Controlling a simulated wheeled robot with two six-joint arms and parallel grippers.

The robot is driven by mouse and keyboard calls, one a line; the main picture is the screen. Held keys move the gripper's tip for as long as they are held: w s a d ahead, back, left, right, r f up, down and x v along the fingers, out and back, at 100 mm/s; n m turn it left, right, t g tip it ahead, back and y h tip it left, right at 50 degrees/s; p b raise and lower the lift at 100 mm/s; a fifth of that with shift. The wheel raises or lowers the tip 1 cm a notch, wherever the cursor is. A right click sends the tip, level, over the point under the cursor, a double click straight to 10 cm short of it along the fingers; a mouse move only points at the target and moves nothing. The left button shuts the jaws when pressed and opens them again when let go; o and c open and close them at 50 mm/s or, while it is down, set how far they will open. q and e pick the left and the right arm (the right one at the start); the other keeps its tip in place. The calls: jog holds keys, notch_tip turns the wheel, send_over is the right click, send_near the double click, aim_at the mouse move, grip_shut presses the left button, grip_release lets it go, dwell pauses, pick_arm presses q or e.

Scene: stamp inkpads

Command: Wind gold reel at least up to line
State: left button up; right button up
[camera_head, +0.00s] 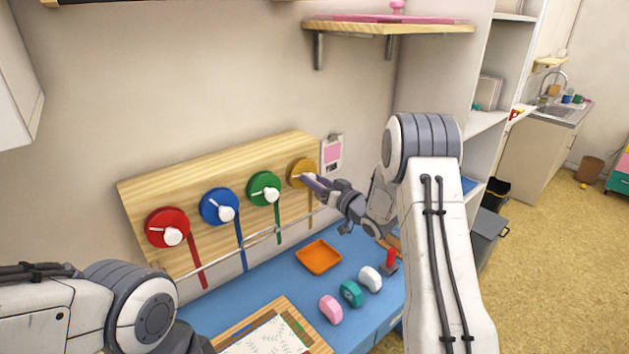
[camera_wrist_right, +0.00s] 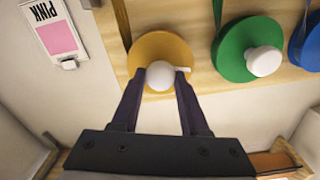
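The gold reel (camera_head: 301,172) is the rightmost of the reels on the wooden board, and it shows in the right wrist view (camera_wrist_right: 146,45) with a white round knob (camera_wrist_right: 160,75) and a small white pointer. Its gold strip (camera_head: 310,210) hangs down toward a thin pale line (camera_head: 235,248) that runs across the board. My right gripper (camera_wrist_right: 161,77) has one finger on each side of the knob, and the fingers appear closed against it. In the head view my right gripper (camera_head: 312,181) hides the knob. My left gripper is out of view.
Green (camera_head: 263,188), blue (camera_head: 221,207) and red (camera_head: 167,228) reels sit left of the gold one. A pink card (camera_head: 332,153) hangs to its right. On the blue table below are an orange tray (camera_head: 318,257), several small stamps and a wooden frame (camera_head: 313,338).

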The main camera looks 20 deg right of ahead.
grip_shut()
jog(key=shift+s+a+f+n+b, duration=0.1)
jog(key=shift+n+b, duration=4.95)
jog(key=shift+b, duration=1.75)
jog(key=shift+a+f+n+b, duration=0.1)
jog(key=shift+n+b, duration=4.95)
jog(key=shift+b, duration=1.75)
jog(key=o, duration=0.7)
grip_release()
jog(key=shift+s, duration=0.1)
